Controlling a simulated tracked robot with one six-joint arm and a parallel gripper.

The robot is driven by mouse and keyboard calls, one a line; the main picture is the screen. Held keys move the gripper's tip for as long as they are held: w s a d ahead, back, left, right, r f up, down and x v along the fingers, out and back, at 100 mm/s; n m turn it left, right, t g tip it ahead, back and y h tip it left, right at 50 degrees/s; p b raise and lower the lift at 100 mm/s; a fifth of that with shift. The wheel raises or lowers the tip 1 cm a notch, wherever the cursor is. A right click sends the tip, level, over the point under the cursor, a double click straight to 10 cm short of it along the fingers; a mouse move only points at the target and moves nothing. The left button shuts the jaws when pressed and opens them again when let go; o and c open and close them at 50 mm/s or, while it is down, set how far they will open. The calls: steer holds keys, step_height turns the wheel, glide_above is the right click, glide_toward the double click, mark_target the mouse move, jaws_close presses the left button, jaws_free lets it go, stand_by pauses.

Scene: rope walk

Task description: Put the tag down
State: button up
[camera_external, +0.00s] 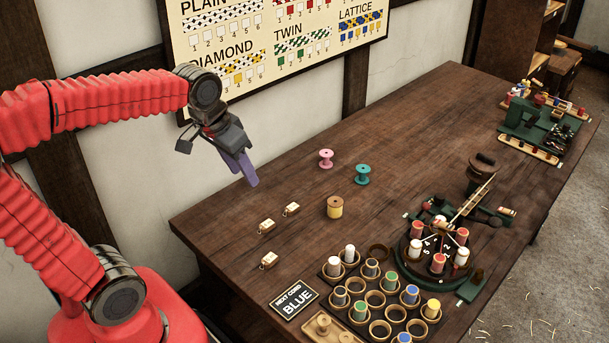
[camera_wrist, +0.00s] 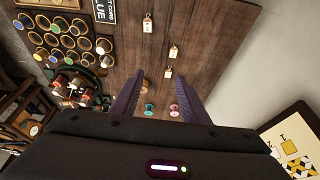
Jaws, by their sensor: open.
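Three small pale wooden tags lie apart on the dark table in a loose line near its left edge: an upper tag (camera_external: 292,209), a middle tag (camera_external: 267,227) and a lower tag (camera_external: 268,261). The wrist view also shows the upper tag (camera_wrist: 174,51), the middle tag (camera_wrist: 168,72) and the lower tag (camera_wrist: 148,23). My gripper (camera_external: 251,181) is raised at the table's back left, up and left of the tags in the external view. In the wrist view its two purple fingers (camera_wrist: 162,79) stand apart with nothing between them.
A black sign reading BLUE (camera_external: 293,299) and a rack of bobbins (camera_external: 375,299) are at the front. A round braiding stand (camera_external: 438,250) is at right. The table's back middle is clear.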

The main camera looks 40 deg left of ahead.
steer(key=s+d+f+t, duration=0.1)
steer(key=s, duration=0.8)
steer(key=shift+f+t, duration=0.2)
steer(key=shift+t, duration=0.1)
steer(key=shift+o, duration=0.6)
steer(key=shift+d, duration=0.1)
stand_by(1.0)
steer(key=w+d+f+n+g, duration=0.1)
steer(key=w+d+f+g, duration=0.2)
steer(key=w+f, duration=0.8)
steer(key=g, duration=0.2)
steer(key=shift+w+d+g, duration=0.2)
steer(key=shift+w+g, duration=0.1)
steer(key=shift+w, duration=0.1)
steer(key=shift+f, duration=0.1)
glide_above(270, 257)
step_height(270, 257, down, 8)
steer(key=shift+f, duration=0.25)
